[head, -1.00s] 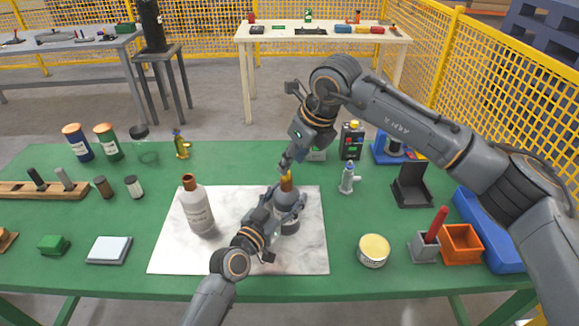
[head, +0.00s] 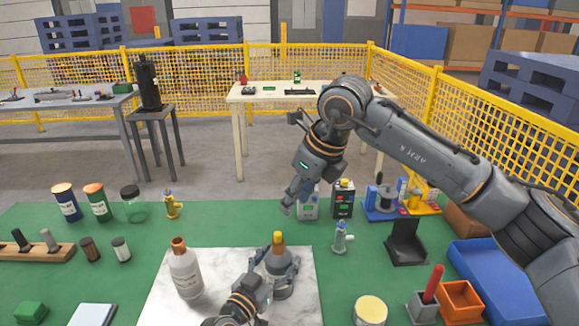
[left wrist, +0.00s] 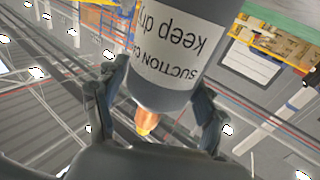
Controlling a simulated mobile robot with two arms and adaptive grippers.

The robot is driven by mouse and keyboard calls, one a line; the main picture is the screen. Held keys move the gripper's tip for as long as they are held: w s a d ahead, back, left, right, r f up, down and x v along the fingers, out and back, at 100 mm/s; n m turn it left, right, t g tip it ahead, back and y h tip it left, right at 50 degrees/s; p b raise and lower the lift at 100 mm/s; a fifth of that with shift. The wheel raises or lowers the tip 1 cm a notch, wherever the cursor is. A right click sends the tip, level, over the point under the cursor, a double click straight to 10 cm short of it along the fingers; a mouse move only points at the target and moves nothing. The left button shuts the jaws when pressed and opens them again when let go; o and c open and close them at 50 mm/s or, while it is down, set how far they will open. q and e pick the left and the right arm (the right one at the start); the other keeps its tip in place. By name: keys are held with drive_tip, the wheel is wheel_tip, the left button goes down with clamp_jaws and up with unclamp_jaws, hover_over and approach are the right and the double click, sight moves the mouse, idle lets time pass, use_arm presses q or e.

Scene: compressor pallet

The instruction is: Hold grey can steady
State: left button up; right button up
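The grey can (head: 279,268) stands upright on the white marble-look mat (head: 160,300), with a yellow-orange tip on top. My left gripper (head: 280,282) has its fingers on both sides of its body. In the left wrist view the can (left wrist: 175,60) shows a white label reading "keep dry", between the two fingers (left wrist: 158,115), with the orange tip below it. My right gripper (head: 288,205) hangs above and slightly right of the tip, apart from it. I cannot make out its finger gap.
A white bottle with a brown cap (head: 185,272) stands left of the can. A small grey-white dispenser (head: 340,238) and a black stand (head: 405,243) are to the right. A yellow-lidded tin (head: 370,311) is at the front right.

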use_arm(q)
drive_tip(key=shift+o, duration=0.7)
drive_tip(key=shift+s+a, duration=0.1)
